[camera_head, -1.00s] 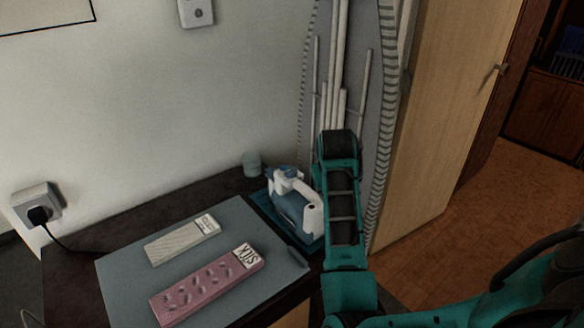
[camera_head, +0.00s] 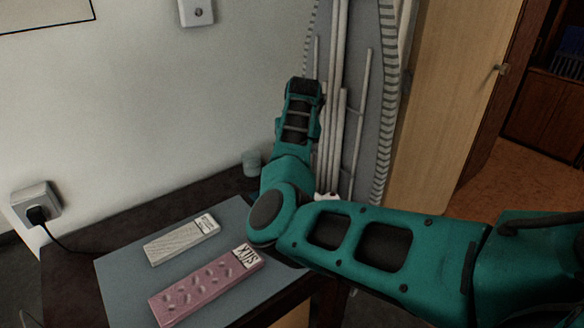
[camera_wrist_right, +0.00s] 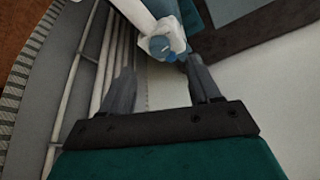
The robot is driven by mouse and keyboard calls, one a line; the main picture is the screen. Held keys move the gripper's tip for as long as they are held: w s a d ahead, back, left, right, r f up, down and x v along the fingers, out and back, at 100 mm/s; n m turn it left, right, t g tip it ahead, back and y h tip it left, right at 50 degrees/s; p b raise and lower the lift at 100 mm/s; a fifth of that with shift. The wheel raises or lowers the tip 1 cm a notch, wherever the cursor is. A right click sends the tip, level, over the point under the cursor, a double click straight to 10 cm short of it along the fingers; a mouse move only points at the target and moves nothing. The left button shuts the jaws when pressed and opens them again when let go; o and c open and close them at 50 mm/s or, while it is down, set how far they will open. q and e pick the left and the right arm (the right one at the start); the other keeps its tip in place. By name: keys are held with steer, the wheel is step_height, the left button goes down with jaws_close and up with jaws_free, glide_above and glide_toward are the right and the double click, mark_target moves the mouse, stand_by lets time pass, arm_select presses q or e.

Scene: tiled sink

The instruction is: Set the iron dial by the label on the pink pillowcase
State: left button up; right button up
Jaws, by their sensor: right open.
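The pink pillowcase (camera_head: 205,287) lies folded on the grey-blue mat, with a white label (camera_head: 246,257) at its right end that appears to read SILK. In the head view my right arm covers nearly all of the iron. In the right wrist view the iron (camera_wrist_right: 146,12) shows at the top, with its white end and a dial-like knob with blue parts (camera_wrist_right: 161,47). My right gripper (camera_wrist_right: 162,72) is open and empty, its fingers spread either side below this knob. Contact cannot be told. My left gripper is out of view.
A pale striped cloth (camera_head: 180,243) with a small label lies behind the pillowcase on the mat (camera_head: 125,275). An ironing board (camera_head: 375,110) leans upright behind my arm. A wall socket with plug (camera_head: 37,205) is at left; a small cup (camera_head: 251,162) stands by the wall.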

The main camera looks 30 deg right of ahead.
steer(key=b+x, duration=0.1)
steer(key=x, duration=0.6)
